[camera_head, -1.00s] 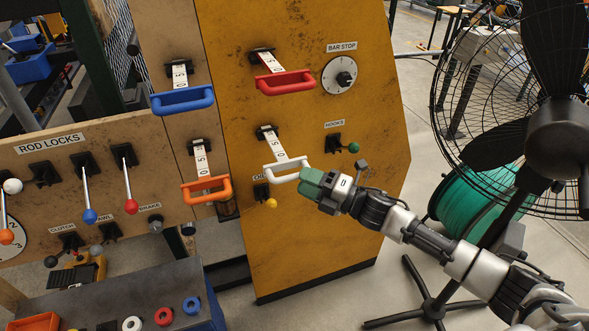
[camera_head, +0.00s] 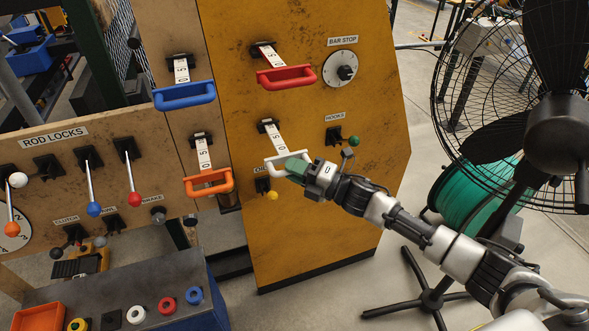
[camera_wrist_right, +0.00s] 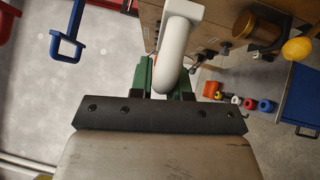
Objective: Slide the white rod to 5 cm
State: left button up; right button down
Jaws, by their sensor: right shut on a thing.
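The white rod's handle (camera_head: 271,164) sticks out from the yellow panel on a scale strip (camera_head: 276,138) with printed digits. My right gripper (camera_head: 297,166), with green fingers, is shut on the right side of the white handle. In the right wrist view the white handle (camera_wrist_right: 174,50) runs between the green fingers (camera_wrist_right: 158,76). The digit nearest the slot is too small to read surely. My left gripper does not show.
A red handle (camera_head: 286,77) sits above, with a blue handle (camera_head: 184,95) and an orange handle (camera_head: 209,183) to the left. The hooks lever (camera_head: 345,136) is close to my right wrist. A black fan (camera_head: 555,135) stands at the right.

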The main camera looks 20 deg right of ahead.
aim_at(288, 155)
jog(key=shift+w+b, duration=1.65)
jog(key=shift+w, duration=0.6)
jog(key=shift+w+a+f, duration=0.1)
jog(key=shift+w, duration=0.35)
jog(key=shift+s, duration=0.15)
jog(key=c, duration=1.1)
grip_release()
jog(key=shift+s, duration=0.1)
